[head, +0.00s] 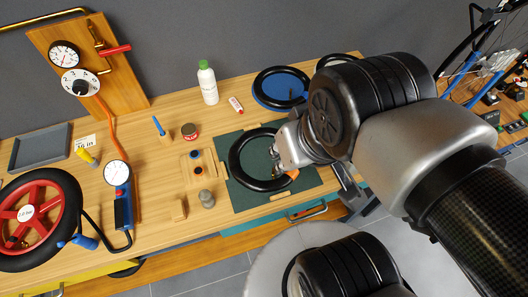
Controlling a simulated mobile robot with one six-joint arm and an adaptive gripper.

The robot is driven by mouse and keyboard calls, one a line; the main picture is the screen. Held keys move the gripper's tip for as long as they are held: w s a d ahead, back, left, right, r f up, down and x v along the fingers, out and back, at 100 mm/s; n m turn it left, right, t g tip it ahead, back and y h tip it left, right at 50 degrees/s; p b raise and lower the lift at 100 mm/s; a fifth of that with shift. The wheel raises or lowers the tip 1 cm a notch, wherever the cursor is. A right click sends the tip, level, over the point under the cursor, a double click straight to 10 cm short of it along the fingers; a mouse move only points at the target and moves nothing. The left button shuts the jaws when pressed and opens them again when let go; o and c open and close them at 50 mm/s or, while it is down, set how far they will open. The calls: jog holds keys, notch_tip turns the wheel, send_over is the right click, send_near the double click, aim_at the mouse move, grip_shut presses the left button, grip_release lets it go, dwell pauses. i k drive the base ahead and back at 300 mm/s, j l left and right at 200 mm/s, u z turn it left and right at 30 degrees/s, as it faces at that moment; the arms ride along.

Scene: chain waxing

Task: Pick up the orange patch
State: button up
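A small orange piece (293,174) shows at the lower right of my gripper, over the edge of a black ring-shaped inner tube; I cannot tell for sure whether it is the patch. My gripper (277,163) is above the right part of the black tube (236,167), which lies on a dark green mat (245,199). The gripper's fingers are small and partly hidden by my wrist, so whether they are open or hold something is unclear. A light wooden board (185,167) left of the mat carries small round blue and dark pieces.
A blue disc with a black ring (282,89) lies behind. A red wheel (33,216) and pump gauge (117,173) are left.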

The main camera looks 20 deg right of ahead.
aim_at(198, 170)
jog(key=i+j, duration=0.1)
jog(key=j, duration=1.45)
jog(key=i+z, duration=0.05)
jog(key=i, duration=0.05)
